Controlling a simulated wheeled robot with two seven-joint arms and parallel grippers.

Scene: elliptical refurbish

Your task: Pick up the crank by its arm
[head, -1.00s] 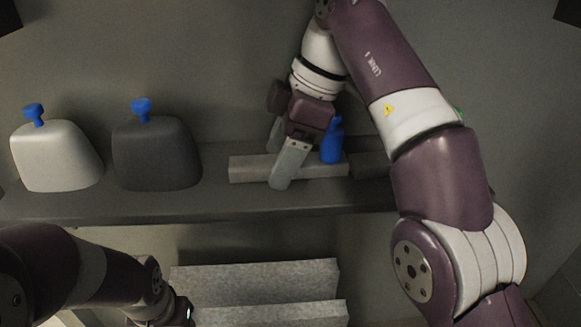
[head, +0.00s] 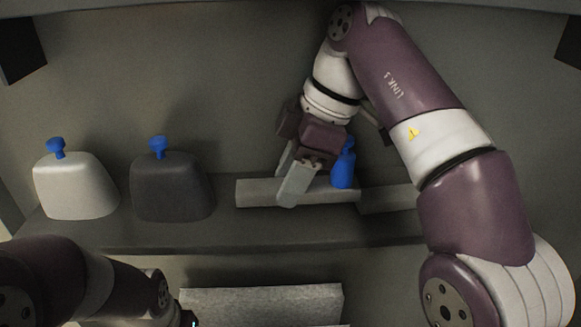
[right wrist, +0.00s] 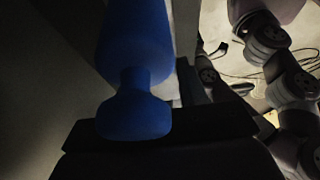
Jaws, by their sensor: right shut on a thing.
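The crank has a flat grey arm (head: 256,192) and an upright blue handle (head: 344,168) near its right end. It is at the shelf, to the right of the two rounded blocks. My right gripper (head: 290,182) comes down from above and is shut on the grey arm, left of the handle. One finger is in front of the arm and the other is behind it. The blue handle also fills the upper middle of the right wrist view (right wrist: 135,55). My left arm enters at the lower left; its fingers are out of the picture.
A white rounded block (head: 75,190) and a dark grey one (head: 172,192), each with a blue knob, stand on the shelf (head: 190,233) at the left. Another grey bar (head: 390,199) lies just right of the crank. Pale panels (head: 265,304) are below the shelf.

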